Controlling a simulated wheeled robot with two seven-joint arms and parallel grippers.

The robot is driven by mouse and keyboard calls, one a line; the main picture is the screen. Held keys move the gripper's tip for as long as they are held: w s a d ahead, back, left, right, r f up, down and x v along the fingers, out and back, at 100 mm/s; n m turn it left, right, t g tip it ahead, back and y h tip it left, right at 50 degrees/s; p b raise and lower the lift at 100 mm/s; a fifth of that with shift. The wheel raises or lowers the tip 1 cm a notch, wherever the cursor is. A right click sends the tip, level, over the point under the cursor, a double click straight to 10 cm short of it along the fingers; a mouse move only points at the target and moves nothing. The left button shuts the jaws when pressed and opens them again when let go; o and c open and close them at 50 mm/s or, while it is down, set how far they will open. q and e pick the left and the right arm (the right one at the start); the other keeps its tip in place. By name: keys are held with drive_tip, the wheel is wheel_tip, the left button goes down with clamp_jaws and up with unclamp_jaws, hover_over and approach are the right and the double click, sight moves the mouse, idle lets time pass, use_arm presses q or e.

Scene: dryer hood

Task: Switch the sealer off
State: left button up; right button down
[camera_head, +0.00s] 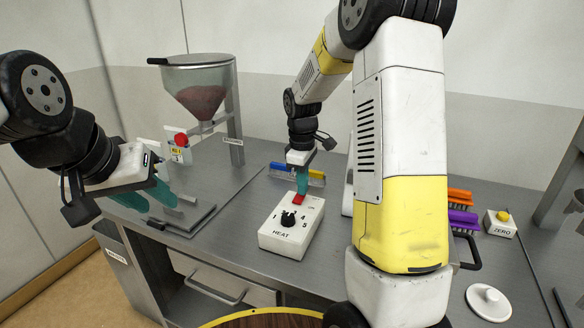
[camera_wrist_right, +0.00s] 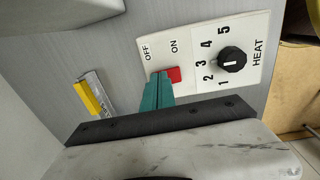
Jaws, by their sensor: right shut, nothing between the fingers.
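The sealer's white control box (camera_head: 270,240) stands on the grey worktop. It has a black HEAT knob (camera_head: 288,218), also seen in the right wrist view (camera_wrist_right: 231,60), and a red switch (camera_head: 298,199). In the right wrist view the red switch (camera_wrist_right: 174,74) lies below the ON label, with OFF to its left. My right gripper (camera_head: 301,190) is shut and empty, its teal fingertips (camera_wrist_right: 161,76) right at the switch's OFF-side edge. I cannot tell whether they touch. My left gripper (camera_head: 146,199) is open and empty, over the worktop at the left.
A hopper (camera_head: 197,85) and a red button (camera_head: 181,140) stand at the back left. A blue and yellow brush (camera_head: 296,174) lies behind the box. Purple and orange brushes (camera_head: 462,218), a ZERO button box (camera_head: 500,224) and a white lid (camera_head: 489,302) are at the right.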

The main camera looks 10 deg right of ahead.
sight(295, 198)
wheel_tip(295, 198, up, 13)
drive_tip(key=s+a, duration=0.1)
drive_tip(key=s, duration=0.1)
drive_tip(key=shift+a+r, duration=0.15)
drive_tip(key=shift+w+a, duration=0.1)
drive_tip(key=shift+w+a+t+h, duration=0.2)
drive_tip(key=shift+w+t, duration=0.05)
drive_tip(key=shift+w, duration=0.15)
drive_tip(key=shift+w+a+t+h, duration=0.15)
drive_tip(key=shift+w+t+h, duration=0.1)
drive_tip(key=shift+w, duration=0.1)
drive_tip(key=f, duration=0.4)
drive_tip(key=w+d+f, duration=0.1)
drive_tip(key=f, duration=0.4)
drive_tip(key=w+f, duration=0.1)
drive_tip(key=f, duration=0.3)
drive_tip(key=shift+d+f, duration=0.15)
drive_tip(key=shift+f, duration=0.2)
